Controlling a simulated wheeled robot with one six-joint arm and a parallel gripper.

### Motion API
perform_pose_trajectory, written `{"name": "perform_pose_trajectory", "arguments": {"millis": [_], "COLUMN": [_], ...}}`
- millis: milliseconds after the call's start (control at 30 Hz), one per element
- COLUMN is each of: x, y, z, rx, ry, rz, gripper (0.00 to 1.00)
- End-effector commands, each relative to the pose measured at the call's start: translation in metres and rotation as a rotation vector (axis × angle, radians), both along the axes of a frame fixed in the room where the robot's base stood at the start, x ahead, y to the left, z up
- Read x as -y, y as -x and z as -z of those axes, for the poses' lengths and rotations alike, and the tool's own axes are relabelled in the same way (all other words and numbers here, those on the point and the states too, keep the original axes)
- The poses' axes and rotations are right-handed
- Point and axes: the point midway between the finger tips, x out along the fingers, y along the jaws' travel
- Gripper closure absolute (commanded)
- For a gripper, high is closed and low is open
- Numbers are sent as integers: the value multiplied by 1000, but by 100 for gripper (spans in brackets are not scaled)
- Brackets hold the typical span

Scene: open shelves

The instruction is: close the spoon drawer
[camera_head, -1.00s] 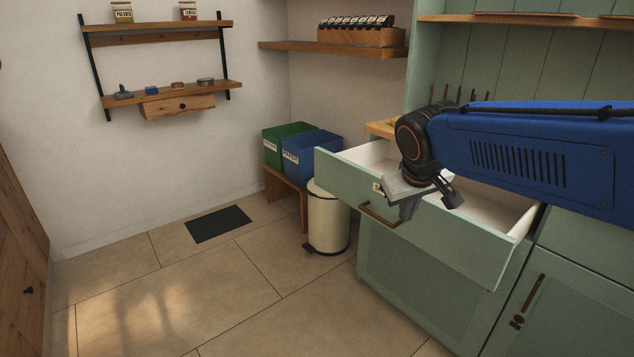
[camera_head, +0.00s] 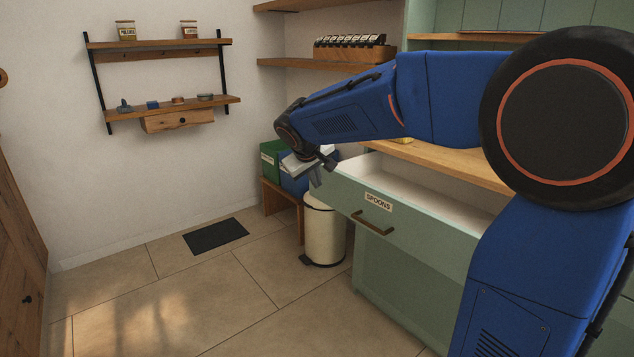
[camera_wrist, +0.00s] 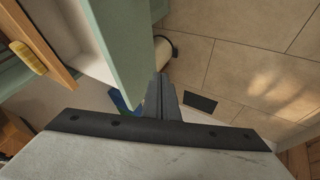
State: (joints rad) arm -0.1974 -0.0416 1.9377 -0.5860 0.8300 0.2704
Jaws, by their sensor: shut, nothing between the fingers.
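The spoon drawer (camera_head: 345,195) is pulled out of the green cabinet, its front labelled SPOONS, with a brown bar handle (camera_head: 373,223). The visible part of its white inside looks empty; my arm hides its right end. My gripper (camera_head: 316,180) is shut and empty, at the left end of the drawer front in the head view. In the wrist view the shut fingers (camera_wrist: 161,98) point along the drawer's green front panel (camera_wrist: 125,50), close to its edge. I cannot tell whether they touch it.
A cream pedal bin (camera_head: 325,232) stands left of the cabinet. Behind it, green (camera_head: 270,158) and blue bins sit on a low wooden bench (camera_head: 272,198). A wooden counter (camera_head: 440,165) lies above the drawer. The floor (camera_head: 215,290) at left is open, with a dark mat (camera_head: 216,236).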

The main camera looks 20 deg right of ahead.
Motion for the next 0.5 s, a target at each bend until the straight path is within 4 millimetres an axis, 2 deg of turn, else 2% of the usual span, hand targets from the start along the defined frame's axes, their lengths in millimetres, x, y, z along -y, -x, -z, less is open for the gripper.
{"name": "perform_pose_trajectory", "arguments": {"millis": [400,467,500], "x": [24,27,35], "y": [-37,-42,-44], "z": [60,68,65], "rx": [-4,-4,-1], "ry": [0,0,0], "rz": [2,2,4], "gripper": [100,100,100]}}
